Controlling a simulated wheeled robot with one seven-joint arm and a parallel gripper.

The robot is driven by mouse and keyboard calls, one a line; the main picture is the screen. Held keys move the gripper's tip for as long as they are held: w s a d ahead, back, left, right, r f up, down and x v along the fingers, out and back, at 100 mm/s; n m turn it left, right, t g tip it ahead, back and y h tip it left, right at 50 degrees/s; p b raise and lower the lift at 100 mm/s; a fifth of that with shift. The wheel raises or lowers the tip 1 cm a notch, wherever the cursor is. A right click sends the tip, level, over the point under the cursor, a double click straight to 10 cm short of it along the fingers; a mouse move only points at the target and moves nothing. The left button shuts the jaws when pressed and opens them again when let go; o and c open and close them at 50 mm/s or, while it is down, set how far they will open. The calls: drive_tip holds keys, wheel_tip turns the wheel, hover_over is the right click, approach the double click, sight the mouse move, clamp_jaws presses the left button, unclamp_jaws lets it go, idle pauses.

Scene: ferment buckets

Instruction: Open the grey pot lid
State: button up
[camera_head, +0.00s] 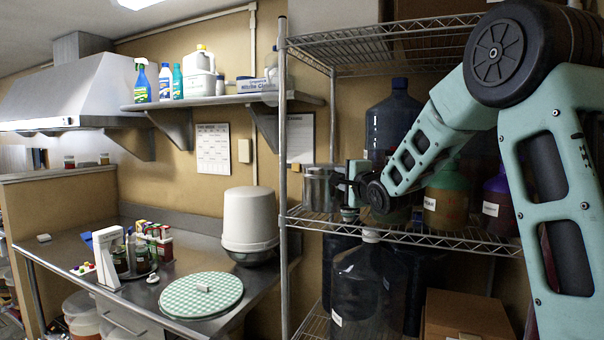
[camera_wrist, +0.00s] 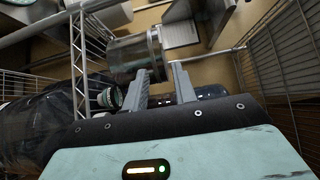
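The grey metal pot (camera_head: 319,190) stands upright on the middle wire shelf, at its left end near the post. Its lid looks closed on top in the head view. In the wrist view the pot (camera_wrist: 130,56) lies sideways across the picture, with the lid's rim (camera_wrist: 157,54) towards the right. My gripper (camera_head: 339,182) is just right of the pot, level with its upper part. In the wrist view my gripper's two fingers (camera_wrist: 159,70) are apart, with the lid's rim ahead between their tips. Whether a finger touches it, I cannot tell.
A small dark-capped bottle (camera_head: 349,214) stands below my gripper. A large blue bottle (camera_head: 391,118), a green-topped jar (camera_head: 446,198) and a purple jar (camera_head: 499,205) share the shelf. The upper wire shelf (camera_head: 375,45) hangs above. The shelf post (camera_head: 283,130) rises left of the pot.

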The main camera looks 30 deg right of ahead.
sight(316, 169)
drive_tip(key=w+p, duration=0.2)
drive_tip(key=w, duration=0.3)
drive_tip(key=w+d+p, duration=0.1)
drive_tip(key=w+p, duration=0.2)
drive_tip(key=w, duration=0.2)
drive_tip(key=w+d+p, duration=0.1)
drive_tip(key=w+p, duration=0.2)
drive_tip(key=w, duration=0.2)
drive_tip(key=shift+w+r, duration=0.1)
drive_tip(key=shift+w, duration=0.25)
drive_tip(key=shift+w+p, duration=0.3)
drive_tip(key=shift+w, duration=0.25)
clamp_jaws()
